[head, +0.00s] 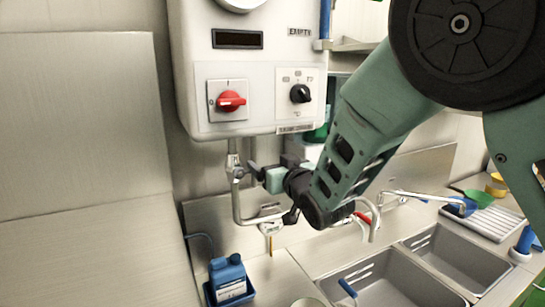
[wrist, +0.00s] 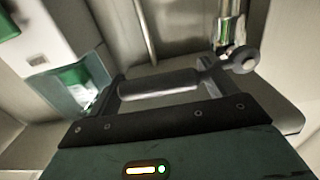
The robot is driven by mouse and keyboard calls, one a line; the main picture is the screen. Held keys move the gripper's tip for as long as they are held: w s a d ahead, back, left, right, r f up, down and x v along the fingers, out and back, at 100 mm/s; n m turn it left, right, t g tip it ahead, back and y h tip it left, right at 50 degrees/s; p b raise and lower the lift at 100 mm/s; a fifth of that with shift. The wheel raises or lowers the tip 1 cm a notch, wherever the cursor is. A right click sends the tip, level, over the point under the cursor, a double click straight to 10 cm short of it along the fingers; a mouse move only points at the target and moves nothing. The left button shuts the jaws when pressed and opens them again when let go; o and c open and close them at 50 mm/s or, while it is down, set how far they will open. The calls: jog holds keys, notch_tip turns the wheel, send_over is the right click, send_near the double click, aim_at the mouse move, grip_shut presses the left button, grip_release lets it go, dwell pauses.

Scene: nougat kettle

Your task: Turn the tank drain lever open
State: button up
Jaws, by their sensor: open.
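The white tank (head: 250,70), with its "EMPTY" label, hangs on the wall in the head view. A metal drain pipe (head: 236,200) runs down from its underside and bends right. My gripper (head: 256,173) is just right of this pipe, below the tank. In the wrist view my gripper (wrist: 165,85) is open. A grey rounded bar with a ring at its right end, which looks like the drain lever (wrist: 160,88), lies crosswise between the fingers. I cannot tell whether they touch it. The lever is hard to make out in the head view. A shiny metal fitting (wrist: 230,28) stands behind the ring.
A red knob (head: 231,101) and a black knob (head: 300,94) are on the tank's front. A blue bottle (head: 228,278) stands at lower left. A sink (head: 375,285) and a tap (head: 372,222) are at lower right. My arm covers much of the right side.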

jog(key=shift+w+a, duration=0.1)
jog(key=shift+w, duration=0.2)
jog(key=c, duration=1.4)
jog(key=s+a+f+m+b, duration=0.1)
jog(key=f+m+b, duration=0.3)
jog(key=b, duration=1)
jog(key=s+a+f+m+b, duration=0.1)
jog(key=a+f+m+b, duration=0.3)
jog(key=m+b, duration=0.7)
jog(key=shift+s+f+b, duration=0.15)
jog(key=shift+f+b, duration=0.45)
jog(key=shift+b, duration=1.4)
jog(key=shift+a, duration=0.15)
